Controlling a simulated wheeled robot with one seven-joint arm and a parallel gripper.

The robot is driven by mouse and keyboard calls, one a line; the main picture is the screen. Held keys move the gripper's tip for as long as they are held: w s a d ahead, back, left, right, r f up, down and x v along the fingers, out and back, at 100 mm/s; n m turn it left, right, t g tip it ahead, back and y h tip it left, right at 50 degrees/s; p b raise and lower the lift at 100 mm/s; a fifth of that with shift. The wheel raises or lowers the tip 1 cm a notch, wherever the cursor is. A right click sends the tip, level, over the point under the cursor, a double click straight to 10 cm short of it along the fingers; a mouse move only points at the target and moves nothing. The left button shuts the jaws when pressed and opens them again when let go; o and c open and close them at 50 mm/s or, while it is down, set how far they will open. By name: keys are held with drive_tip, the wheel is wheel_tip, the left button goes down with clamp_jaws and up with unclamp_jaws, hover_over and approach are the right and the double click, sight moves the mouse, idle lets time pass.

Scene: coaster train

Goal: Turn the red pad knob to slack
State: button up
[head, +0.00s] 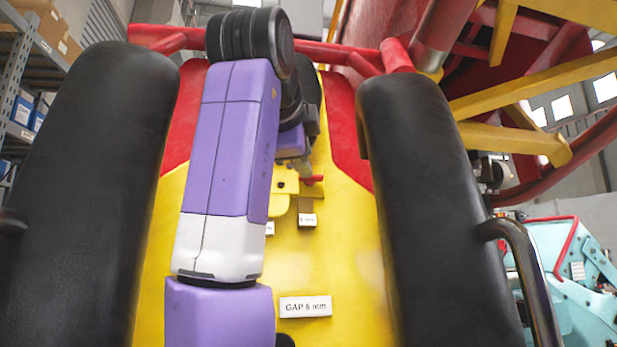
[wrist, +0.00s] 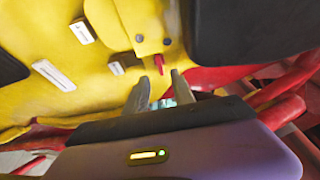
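The red pad knob (head: 313,179) is a small red bar on the yellow panel (head: 345,250), beside a yellow bracket (head: 282,205). In the wrist view the knob (wrist: 159,64) points toward my gripper (wrist: 161,80). My gripper's two grey fingers are apart, with nothing between them. The knob lies just beyond the fingertips, roughly in line with the gap; I cannot tell whether they touch. In the head view my gripper (head: 306,171) is small and partly hidden behind my purple arm, right above the knob.
Black padded bars (head: 90,190) (head: 435,210) stand on both sides of the panel. A "GAP 5 mm" label (head: 305,307) is on the panel, with a smaller tag (head: 307,220) below the knob. Red tubes (wrist: 285,95) run close to my gripper's right.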

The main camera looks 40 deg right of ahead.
sight(311, 180)
drive_tip(key=p+x, duration=0.2)
drive_tip(key=x, duration=0.5)
drive_tip(key=shift+d, duration=0.1)
clamp_jaws()
